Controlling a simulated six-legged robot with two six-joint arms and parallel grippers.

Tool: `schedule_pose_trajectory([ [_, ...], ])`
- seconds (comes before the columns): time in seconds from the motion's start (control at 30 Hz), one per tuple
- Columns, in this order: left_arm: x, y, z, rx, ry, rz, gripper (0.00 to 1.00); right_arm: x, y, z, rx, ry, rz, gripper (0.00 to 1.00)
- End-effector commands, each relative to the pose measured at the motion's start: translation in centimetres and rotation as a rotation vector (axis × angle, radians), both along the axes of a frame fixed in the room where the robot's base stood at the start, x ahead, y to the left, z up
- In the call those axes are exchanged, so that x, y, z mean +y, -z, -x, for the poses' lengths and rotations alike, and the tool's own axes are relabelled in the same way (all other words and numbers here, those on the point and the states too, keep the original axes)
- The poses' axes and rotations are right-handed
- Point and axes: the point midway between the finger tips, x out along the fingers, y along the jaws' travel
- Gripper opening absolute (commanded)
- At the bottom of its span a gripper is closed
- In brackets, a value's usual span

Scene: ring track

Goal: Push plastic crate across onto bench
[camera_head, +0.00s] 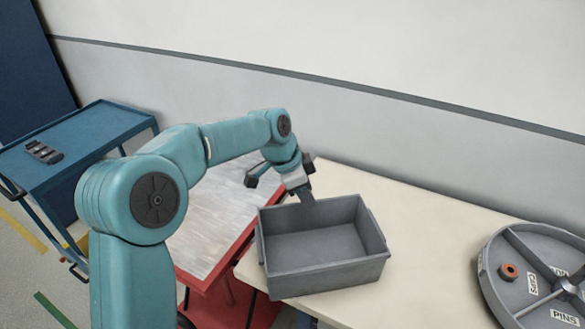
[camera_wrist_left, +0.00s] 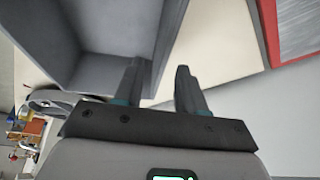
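The grey plastic crate (camera_head: 325,279) is empty and upright on the cream bench (camera_head: 435,230), close to the bench's left end. My left gripper (camera_head: 304,196) is at the crate's far rim, near the far left corner. In the left wrist view my left gripper (camera_wrist_left: 158,88) has its two fingers apart. The crate (camera_wrist_left: 105,52) fills the upper left there, with a wall edge passing behind the gap between the fingers. I cannot tell whether the fingers touch the wall. My right gripper is not in view.
A red-framed table (camera_head: 215,225) with a worn pale top adjoins the bench's left end. A round grey tray (camera_head: 535,280) with labelled sections stands at the bench's right. A blue cart (camera_head: 80,150) is at the far left. A wall (camera_head: 420,130) runs behind.

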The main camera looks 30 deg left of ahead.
Motion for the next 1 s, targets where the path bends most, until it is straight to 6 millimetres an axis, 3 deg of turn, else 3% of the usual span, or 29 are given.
schedule_pose_trajectory([
  [0.2,1.5,-5.2,1.5,-0.005,-0.001,0.000,0.40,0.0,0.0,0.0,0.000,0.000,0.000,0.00],
  [0.43,2.5,-9.0,2.7,-0.003,-0.001,0.000,0.40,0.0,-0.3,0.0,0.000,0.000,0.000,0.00],
  [0.63,2.9,-10.2,3.1,0.000,0.001,0.000,0.40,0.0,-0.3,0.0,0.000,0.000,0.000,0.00],
  [1.0,2.9,-10.2,3.1,0.000,0.001,0.000,0.40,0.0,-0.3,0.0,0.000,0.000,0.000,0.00],
])
